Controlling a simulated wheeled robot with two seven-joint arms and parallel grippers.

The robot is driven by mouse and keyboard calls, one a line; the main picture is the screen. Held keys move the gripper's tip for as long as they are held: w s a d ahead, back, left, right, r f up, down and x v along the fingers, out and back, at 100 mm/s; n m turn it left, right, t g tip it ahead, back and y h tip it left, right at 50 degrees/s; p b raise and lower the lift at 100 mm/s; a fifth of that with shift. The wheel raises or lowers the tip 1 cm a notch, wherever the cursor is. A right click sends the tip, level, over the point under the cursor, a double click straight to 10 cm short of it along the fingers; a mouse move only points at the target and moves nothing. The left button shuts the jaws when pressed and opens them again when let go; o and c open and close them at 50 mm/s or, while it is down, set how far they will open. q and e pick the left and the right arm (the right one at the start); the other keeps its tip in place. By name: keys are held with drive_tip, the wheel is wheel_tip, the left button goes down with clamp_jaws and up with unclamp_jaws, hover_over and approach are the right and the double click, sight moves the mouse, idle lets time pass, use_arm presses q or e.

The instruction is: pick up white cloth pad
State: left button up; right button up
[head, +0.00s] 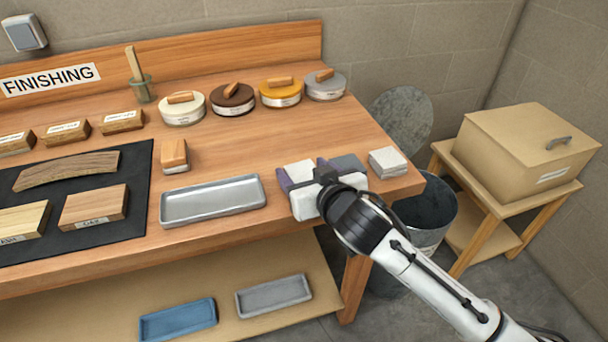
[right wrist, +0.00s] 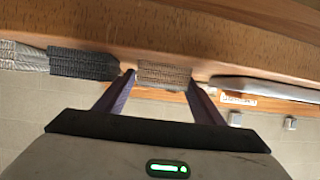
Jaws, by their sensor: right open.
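The white cloth pad (head: 301,171) lies near the front right of the bench top, partly hidden by my right gripper. My right gripper (head: 300,167) is open, with one purple finger on each side of the pad. In the right wrist view the pad (right wrist: 165,75) shows between the two fingertips (right wrist: 162,80), looking greyish and woven. I cannot tell whether the fingers touch it. My left gripper is not in view.
A dark grey pad (head: 348,162) and a pale stacked pad (head: 388,160) lie right of the white pad. A metal tray (head: 212,199) is to its left. Several round tins stand behind. A bin (head: 428,208) stands beyond the bench's right edge.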

drive_tip(key=shift+w+a+f, duration=0.15)
drive_tip(key=shift+w+a, duration=0.05)
drive_tip(key=shift+w, duration=0.15)
drive_tip(key=c, duration=0.8)
